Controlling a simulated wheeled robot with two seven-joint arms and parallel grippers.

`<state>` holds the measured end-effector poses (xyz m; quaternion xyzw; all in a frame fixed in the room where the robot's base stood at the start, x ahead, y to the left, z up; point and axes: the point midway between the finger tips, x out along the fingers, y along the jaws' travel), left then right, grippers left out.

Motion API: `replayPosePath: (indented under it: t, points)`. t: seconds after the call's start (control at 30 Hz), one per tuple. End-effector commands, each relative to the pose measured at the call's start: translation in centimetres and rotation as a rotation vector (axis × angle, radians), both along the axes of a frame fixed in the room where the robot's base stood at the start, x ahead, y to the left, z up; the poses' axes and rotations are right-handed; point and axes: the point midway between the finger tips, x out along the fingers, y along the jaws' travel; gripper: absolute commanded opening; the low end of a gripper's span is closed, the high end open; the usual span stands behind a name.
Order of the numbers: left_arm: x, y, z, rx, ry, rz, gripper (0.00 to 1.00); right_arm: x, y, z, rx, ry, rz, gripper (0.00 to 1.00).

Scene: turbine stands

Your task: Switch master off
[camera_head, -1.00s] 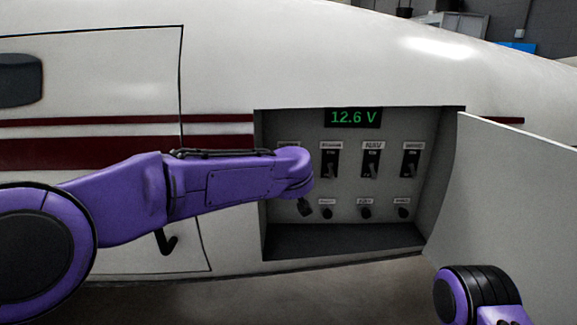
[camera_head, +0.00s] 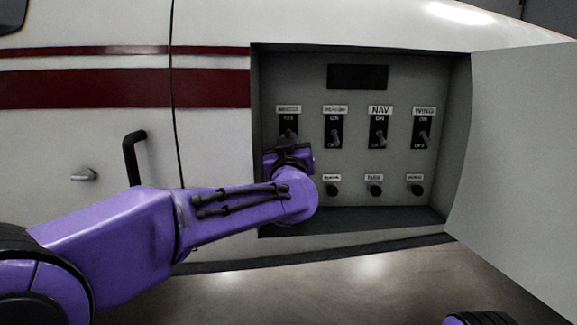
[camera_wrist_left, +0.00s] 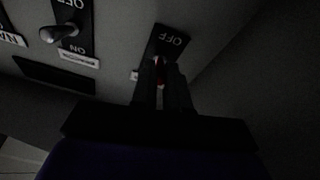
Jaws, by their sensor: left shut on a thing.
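The master switch (camera_head: 288,126) is the leftmost of the upper row in the recessed panel (camera_head: 400,75). My left gripper (camera_head: 288,152) is in front of it and covers its lower part. In the left wrist view, the fingers (camera_wrist_left: 162,88) are shut on the switch's lever, whose red part (camera_wrist_left: 160,76) shows between them. The plate beside it reads OFF (camera_wrist_left: 172,36). The exact lever position is mostly hidden by the fingers. The display (camera_head: 357,77) above the switches is dark. My right gripper is not in view.
To the right are more toggle switches, including NAV (camera_head: 379,132), with round knobs (camera_head: 374,190) below. An open panel door (camera_head: 520,150) stands at the right. A black handle (camera_head: 130,155) sticks out from the fuselage at left.

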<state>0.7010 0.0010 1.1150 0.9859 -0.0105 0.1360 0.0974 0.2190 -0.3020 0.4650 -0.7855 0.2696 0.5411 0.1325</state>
Motion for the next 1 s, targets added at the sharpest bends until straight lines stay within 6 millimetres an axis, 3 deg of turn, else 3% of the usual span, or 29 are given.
replayPosePath:
  t: [0.03,0.3,0.93,0.97,1.0]
  points:
    - [0.1,-0.1,-1.1,0.003,-0.029,-0.002,0.0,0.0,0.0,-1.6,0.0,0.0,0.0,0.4]
    - [0.3,-0.1,-1.3,0.0,-0.148,-0.001,0.0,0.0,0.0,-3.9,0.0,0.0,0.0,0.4]
    - [0.4,-0.1,-1.2,0.0,-0.191,-0.001,0.0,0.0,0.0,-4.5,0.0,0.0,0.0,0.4]
    - [0.4,-0.1,-1.2,0.001,-0.191,0.0,0.24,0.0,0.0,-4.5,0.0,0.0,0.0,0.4]
    - [0.4,-0.1,-1.2,0.001,-0.191,0.0,0.37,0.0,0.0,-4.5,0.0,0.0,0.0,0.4]
